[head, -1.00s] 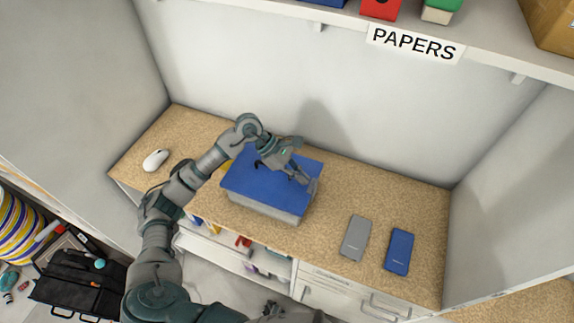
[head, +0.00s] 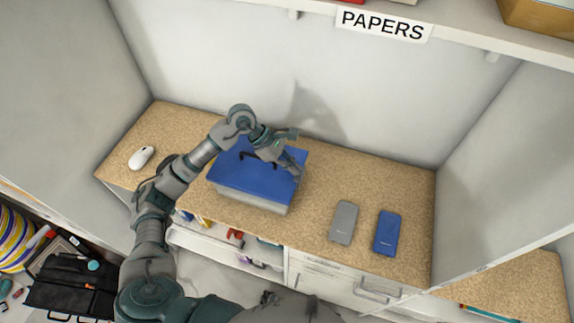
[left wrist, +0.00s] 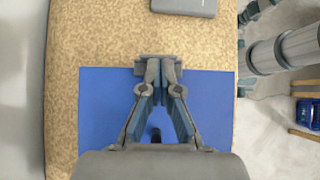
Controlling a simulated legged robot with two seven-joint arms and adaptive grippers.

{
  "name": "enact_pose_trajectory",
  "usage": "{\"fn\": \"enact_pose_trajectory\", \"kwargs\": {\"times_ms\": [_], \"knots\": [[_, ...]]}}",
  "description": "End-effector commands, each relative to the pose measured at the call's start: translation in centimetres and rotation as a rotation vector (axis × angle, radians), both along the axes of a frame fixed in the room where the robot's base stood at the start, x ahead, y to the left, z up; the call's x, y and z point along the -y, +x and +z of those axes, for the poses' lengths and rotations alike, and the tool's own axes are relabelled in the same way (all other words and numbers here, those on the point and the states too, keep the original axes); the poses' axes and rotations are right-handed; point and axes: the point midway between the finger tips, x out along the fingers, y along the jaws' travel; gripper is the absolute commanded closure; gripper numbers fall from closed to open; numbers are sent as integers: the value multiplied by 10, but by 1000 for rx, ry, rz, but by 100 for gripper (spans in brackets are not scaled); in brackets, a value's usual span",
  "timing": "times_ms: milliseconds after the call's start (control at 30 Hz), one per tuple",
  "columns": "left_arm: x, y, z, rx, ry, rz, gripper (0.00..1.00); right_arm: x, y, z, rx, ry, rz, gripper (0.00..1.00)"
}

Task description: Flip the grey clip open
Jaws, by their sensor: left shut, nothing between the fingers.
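A box with a blue lid (head: 240,176) and a grey lower part stands on the speckled counter. In the left wrist view the blue lid (left wrist: 105,110) lies under my gripper. A wide grey piece (left wrist: 140,71) at the lid's edge appears to be the clip; my fingertips partly cover it, and contact cannot be told. In the head view the arm and fingers hide that spot. My left gripper (head: 292,168) is over the lid's right part. In the wrist view its fingertips (left wrist: 158,74) are together, with nothing held. My right gripper is not seen.
A grey phone-like slab (head: 343,222) and a blue one (head: 387,232) lie right of the box. A white mouse (head: 141,157) lies at the left. Side walls and an upper shelf labelled PAPERS (head: 383,24) enclose the counter. The counter's back right is clear.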

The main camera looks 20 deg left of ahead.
Motion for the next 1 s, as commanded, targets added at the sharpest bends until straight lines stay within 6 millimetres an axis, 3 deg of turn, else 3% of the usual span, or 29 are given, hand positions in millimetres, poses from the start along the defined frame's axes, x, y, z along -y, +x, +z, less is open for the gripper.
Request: {"fn": "enact_pose_trajectory", "kwargs": {"times_ms": [333,633,733,1000], "knots": [[5,0,2,9,135,-3,100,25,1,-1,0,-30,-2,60],[32,-1,-3,7,173,-2,100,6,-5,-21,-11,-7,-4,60],[42,-1,-5,7,175,-2,100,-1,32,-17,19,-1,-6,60],[65,-2,-14,6,175,-1,100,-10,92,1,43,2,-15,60]]}}
